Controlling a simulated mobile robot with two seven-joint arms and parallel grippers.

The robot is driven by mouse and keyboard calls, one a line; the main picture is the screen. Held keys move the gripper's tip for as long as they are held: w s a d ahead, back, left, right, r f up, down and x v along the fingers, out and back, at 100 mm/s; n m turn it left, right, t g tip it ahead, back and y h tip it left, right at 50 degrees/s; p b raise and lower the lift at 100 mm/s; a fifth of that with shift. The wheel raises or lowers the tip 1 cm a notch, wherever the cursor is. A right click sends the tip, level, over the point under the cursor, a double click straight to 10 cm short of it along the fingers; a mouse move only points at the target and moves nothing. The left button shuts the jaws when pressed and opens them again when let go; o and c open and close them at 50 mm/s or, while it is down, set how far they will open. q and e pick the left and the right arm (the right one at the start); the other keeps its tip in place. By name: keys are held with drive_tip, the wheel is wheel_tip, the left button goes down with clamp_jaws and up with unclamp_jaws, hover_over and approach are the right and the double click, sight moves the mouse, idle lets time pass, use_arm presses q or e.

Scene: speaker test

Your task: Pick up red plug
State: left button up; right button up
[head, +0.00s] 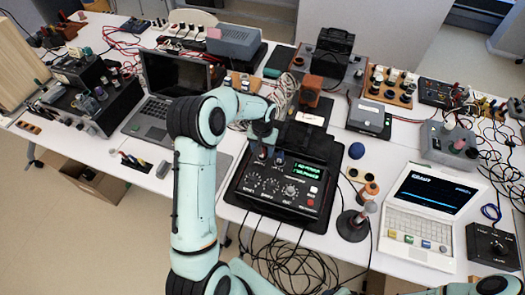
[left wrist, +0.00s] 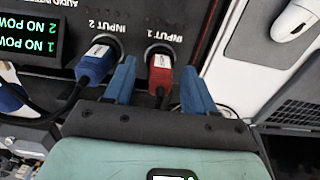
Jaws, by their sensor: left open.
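The red plug (left wrist: 160,74) sits in the socket marked INPUT 1 on the black audio interface (left wrist: 208,22), its dark cable running back toward my gripper. My left gripper (left wrist: 159,68) is open, with one blue finger on each side of the red plug. Gaps show between the fingers and the plug, so it is not gripped. A blue plug (left wrist: 95,65) sits in INPUT 2, close outside the left finger. In the head view my left gripper (head: 266,152) is over the back edge of the audio interface (head: 280,188); the red plug cannot be made out there. My right gripper is out of view.
An open dark laptop (head: 155,118) stands left of my left arm. A white laptop (head: 425,215) and a round dark stand (head: 353,226) are to the right. Cluttered devices fill the back of the white table.

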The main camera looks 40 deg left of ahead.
use_arm(q)
drive_tip(key=shift+s, duration=0.1)
drive_tip(key=shift+c, duration=0.3)
clamp_jaws()
drive_tip(key=shift+r, duration=0.1)
